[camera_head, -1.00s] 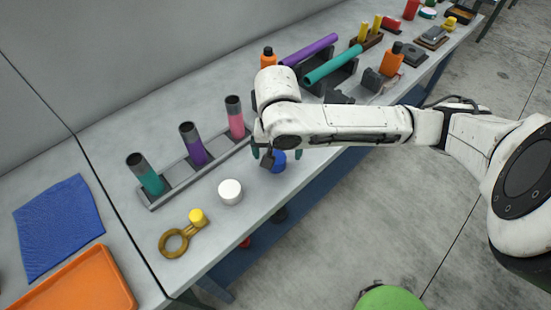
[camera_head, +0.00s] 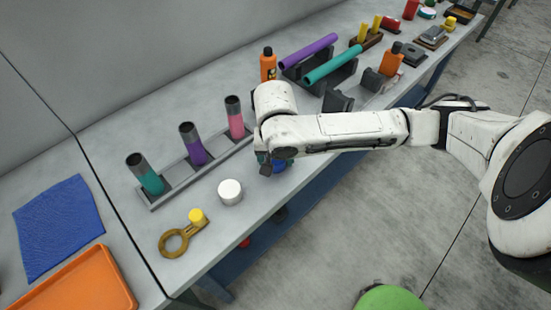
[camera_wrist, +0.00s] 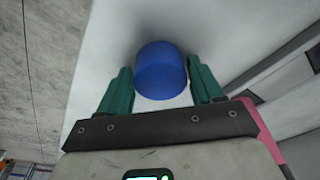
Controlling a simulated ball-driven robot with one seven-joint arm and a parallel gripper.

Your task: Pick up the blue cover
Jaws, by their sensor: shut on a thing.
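The blue cover (camera_wrist: 161,72) is a short round cap between the two teal fingers of my gripper (camera_wrist: 160,68) in the wrist view. My gripper is shut on it. In the head view the blue cover (camera_head: 280,165) shows only in part below the end of my arm, near the front edge of the bench. My gripper hides the rest. From these views I cannot tell whether it still touches the bench top.
A white round cap (camera_head: 230,191) and a brass ring tool with a yellow cap (camera_head: 182,238) stand to the left. A grey rack (camera_head: 178,182) with several coloured tubes is behind. An orange bottle (camera_head: 268,65) and holders are farther right.

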